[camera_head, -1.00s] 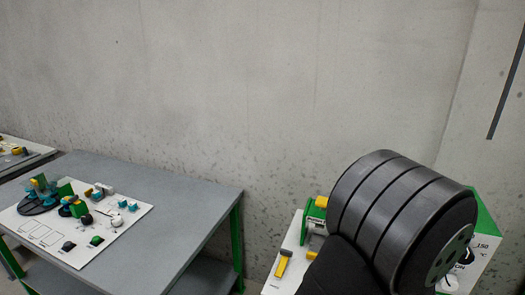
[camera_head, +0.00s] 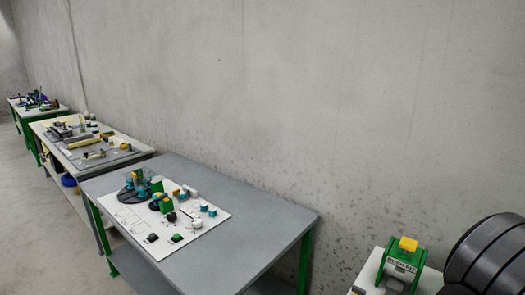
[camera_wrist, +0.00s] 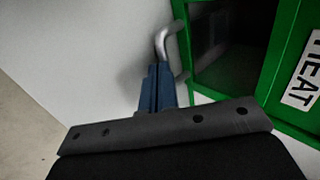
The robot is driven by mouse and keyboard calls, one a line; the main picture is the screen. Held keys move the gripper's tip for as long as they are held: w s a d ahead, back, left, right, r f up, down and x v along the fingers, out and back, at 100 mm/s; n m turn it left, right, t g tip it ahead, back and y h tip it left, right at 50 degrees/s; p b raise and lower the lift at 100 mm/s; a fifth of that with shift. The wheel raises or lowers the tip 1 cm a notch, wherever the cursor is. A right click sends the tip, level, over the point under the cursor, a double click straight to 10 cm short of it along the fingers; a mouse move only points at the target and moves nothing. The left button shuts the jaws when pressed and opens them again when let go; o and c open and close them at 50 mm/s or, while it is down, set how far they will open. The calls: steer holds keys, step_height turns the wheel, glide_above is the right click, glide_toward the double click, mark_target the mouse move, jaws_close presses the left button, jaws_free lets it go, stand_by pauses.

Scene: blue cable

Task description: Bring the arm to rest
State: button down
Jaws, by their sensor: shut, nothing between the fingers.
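My gripper (camera_wrist: 157,88) shows in the wrist view with its blue fingers closed together and nothing visible between them. The fingertips point at the lower end of a curved silver handle (camera_wrist: 165,40) on a green-framed box (camera_wrist: 184,50) with a dark window. I cannot tell whether the fingers touch the handle. In the head view, a dark ribbed link of my arm (camera_head: 492,262) fills the lower right corner; my gripper is out of that view.
A green device with a yellow top (camera_head: 402,265) stands on a white surface beside my arm. A grey table (camera_head: 270,215) carries a white board (camera_head: 130,215) with small parts. More loaded tables (camera_head: 65,155) stand at the left along the concrete wall.

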steer(key=s+a, duration=0.1)
steer(key=s+a+r, duration=0.1)
steer(key=shift+s+a+r, duration=0.1)
steer(key=shift+s+a, duration=0.1)
steer(key=shift+s, duration=0.15)
steer(key=v, duration=1)
steer(key=x, duration=0.9)
steer(key=shift+a, duration=0.15)
steer(key=w+d+f, duration=0.2)
steer(key=w+d, duration=0.1)
steer(key=shift+w+d, duration=0.1)
steer(key=shift+w, duration=0.05)
steer(key=s+a+r, duration=0.2)
steer(key=s+a, duration=0.6)
steer(key=s+a+r, duration=0.3)
steer(key=s+a, duration=0.5)
steer(key=s, duration=0.1)
steer(key=shift+a, duration=0.4)
